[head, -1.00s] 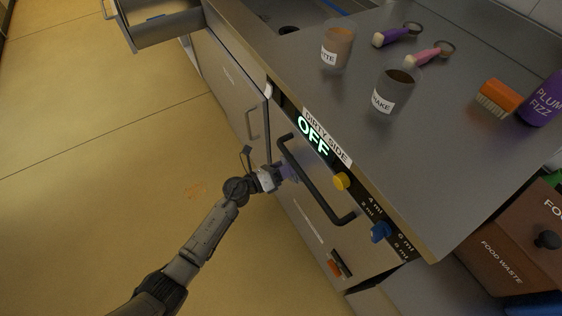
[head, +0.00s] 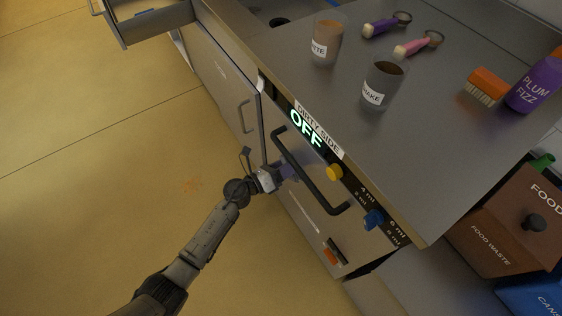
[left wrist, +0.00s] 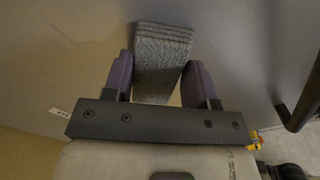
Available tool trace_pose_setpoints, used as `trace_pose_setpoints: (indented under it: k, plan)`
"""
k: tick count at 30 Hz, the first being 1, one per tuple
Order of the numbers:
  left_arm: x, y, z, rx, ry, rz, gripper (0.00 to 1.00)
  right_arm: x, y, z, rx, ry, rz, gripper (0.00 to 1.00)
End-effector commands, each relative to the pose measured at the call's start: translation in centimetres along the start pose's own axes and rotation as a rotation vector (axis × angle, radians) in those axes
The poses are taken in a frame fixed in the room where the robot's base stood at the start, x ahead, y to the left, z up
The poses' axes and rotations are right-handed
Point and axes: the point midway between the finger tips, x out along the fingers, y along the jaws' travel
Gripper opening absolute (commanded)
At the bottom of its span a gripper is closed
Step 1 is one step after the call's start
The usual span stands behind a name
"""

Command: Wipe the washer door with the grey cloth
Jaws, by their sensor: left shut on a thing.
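The washer door (head: 310,217) is the steel front with a dark bar handle (head: 308,172), below a panel that reads OFF. My left gripper (head: 284,172) is at the door's upper left part, beside the handle. In the left wrist view the left gripper (left wrist: 161,88) is shut on the folded grey cloth (left wrist: 163,55), which sticks out beyond its purple fingers. The cloth faces the door surface (left wrist: 225,45); I cannot tell whether it touches. The cloth is hidden in the head view. My right gripper is not in view.
The bar handle also shows at the right of the left wrist view (left wrist: 303,95). A yellow knob (head: 334,173) and a blue knob (head: 373,219) stick out from the panel. Two cups (head: 327,38) (head: 382,84) stand on the counter above. An open drawer (head: 150,22) juts out at top left.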

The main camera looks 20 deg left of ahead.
Motion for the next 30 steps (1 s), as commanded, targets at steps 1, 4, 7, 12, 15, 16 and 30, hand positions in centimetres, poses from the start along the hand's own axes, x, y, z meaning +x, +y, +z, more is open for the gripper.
trace_pose_setpoints:
  k: [1,4,7,12,15,16,30]
  plan:
    - [0.0,-0.4,-0.2,-0.002,0.001,-0.001,0.18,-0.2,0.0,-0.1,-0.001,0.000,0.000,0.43]
    - [0.0,-0.8,-0.7,-0.001,0.000,-0.001,0.18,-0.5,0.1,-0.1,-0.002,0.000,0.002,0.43]
    - [0.0,-1.1,-1.0,0.000,0.000,-0.001,0.18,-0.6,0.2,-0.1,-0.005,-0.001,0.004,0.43]
    - [0.0,-1.2,-1.1,0.000,-0.001,-0.001,0.18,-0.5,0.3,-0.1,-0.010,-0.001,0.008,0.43]
    - [0.0,-1.1,-1.1,0.000,0.000,-0.001,0.18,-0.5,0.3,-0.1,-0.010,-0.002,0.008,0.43]
    - [0.0,-1.1,-1.1,0.000,0.000,-0.001,0.18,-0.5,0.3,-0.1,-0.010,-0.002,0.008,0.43]
    - [0.0,-2.4,-2.2,-0.002,0.000,0.000,0.18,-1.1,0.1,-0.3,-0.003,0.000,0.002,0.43]
